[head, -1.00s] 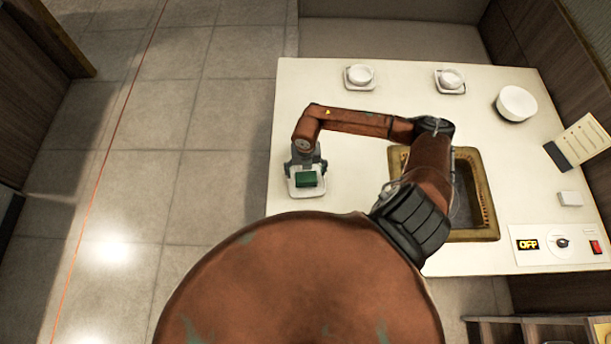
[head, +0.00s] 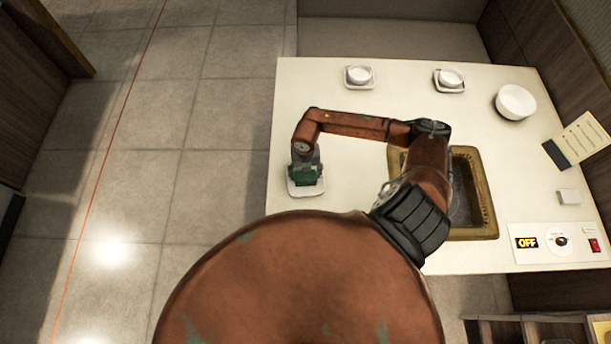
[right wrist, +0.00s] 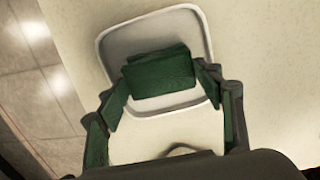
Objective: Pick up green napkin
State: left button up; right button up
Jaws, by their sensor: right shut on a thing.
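The green napkin (head: 306,177) is a small dark green folded block at the left end of the table. My right gripper (head: 304,172) is shut on it, at or just above a small white square plate (head: 306,192). In the right wrist view the napkin (right wrist: 160,73) shows against the white plate (right wrist: 190,22), with the gripper's fingers on both sides. Green also shows along the fingers. Whether the napkin touches the plate is hard to tell. My left gripper is not in view.
The white table (head: 345,170) has a brown-framed sunken grill (head: 480,205) beside my right forearm. Two small bowls on saucers (head: 360,76) (head: 450,80) and a larger white bowl (head: 516,102) stand at the back. A menu card (head: 580,140) and a control panel (head: 555,243) are at the right.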

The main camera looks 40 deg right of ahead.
aim_at(304, 177)
jog(key=shift+r, duration=0.55)
jog(key=r, duration=0.2)
jog(key=shift+a+r+b, duration=0.3)
jog(key=shift+r+b, duration=0.05)
jog(key=s+a+r+b, duration=0.1)
jog(key=s+a+r, duration=0.5)
jog(key=a+r, duration=0.3)
jog(key=a, duration=0.2)
jog(key=shift+s+a, duration=0.2)
jog(key=shift+a, duration=0.2)
jog(key=shift+r, duration=0.1)
